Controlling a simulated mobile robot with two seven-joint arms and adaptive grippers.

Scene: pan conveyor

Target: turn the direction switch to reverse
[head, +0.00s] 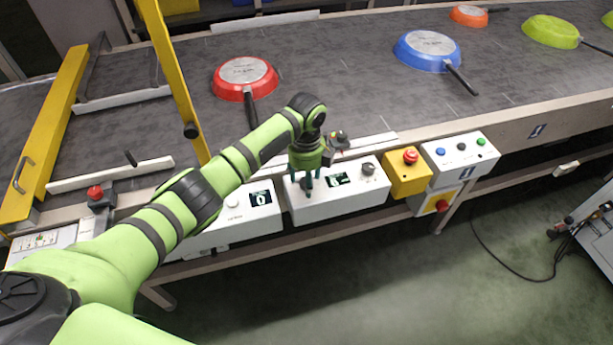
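My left gripper (307,188) points down at the left part of a white control box (345,197) on the conveyor's front edge. Its fingers are at a dark knob there, which they mostly hide; whether they touch or grip it cannot be told. The box also has a small lit display (340,180) and a grey rotary knob (368,169) to its right. The labels are too small to read, so which knob is the direction switch, and its setting, cannot be told. My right gripper is not in view.
A yellow box with a red emergency button (410,157) and a box with coloured buttons (461,158) stand to the right. Another white box with a display (261,198) is at left. Red (245,79) and blue (427,51) pans lie on the belt (330,75), others farther back.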

